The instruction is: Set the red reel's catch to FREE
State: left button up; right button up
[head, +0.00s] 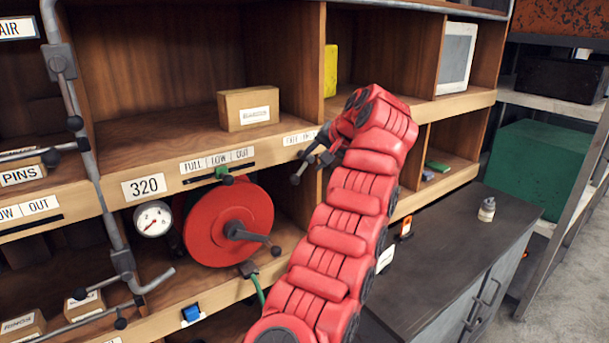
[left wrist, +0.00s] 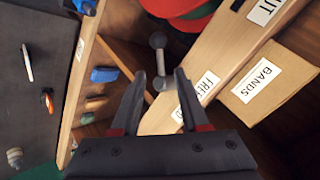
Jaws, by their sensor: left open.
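The red reel (head: 228,222) with its dark crank sits in the lower shelf bay in the head view. Its edge also shows at the top of the left wrist view (left wrist: 180,10). A grey lever with a round knob (left wrist: 158,62), probably the catch, stands by the shelf edge near the FREE label (left wrist: 205,84). My left gripper (left wrist: 158,76) is open, its fingertips on either side of the lever's lower part with gaps visible. In the head view the left gripper (head: 302,168) is at the shelf edge and partly hides the label there. Which setting the lever points to is unclear.
A cardboard box (head: 248,108) marked BANDS stands on the shelf above. A gauge (head: 153,219) and a grey pipe (head: 90,150) are left of the reel. A dark cabinet (head: 450,240) with a small bottle (head: 487,209) stands to the right.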

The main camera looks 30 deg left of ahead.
pick_arm(q)
jog(key=p+v, duration=0.2)
jog(key=v, duration=0.8)
jog(key=shift+p, duration=0.35)
jog(key=shift+a, duration=0.1)
